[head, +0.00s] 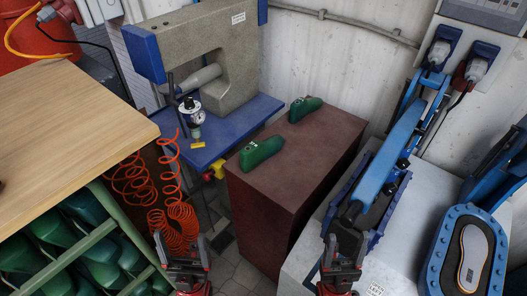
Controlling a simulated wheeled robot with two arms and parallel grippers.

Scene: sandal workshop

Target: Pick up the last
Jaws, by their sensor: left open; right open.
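Two green shoe lasts rest on top of a dark maroon cabinet (300,155). The nearer last (262,152) lies at the cabinet's left edge; the farther last (305,108) lies toward the back. My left gripper (182,248) is open and empty at the bottom of the head view, left of and in front of the cabinet. My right gripper (343,252) is open and empty at the bottom, in front of the grey machine at right. Both grippers are apart from the lasts.
A wooden table (70,110) stands at left, with a green rack (125,225) holding several green lasts below. A press (215,50) on a blue base stands behind, with orange coiled hoses (175,215). A blue-armed machine (395,150) stands right. The cabinet top between and before the lasts is clear.

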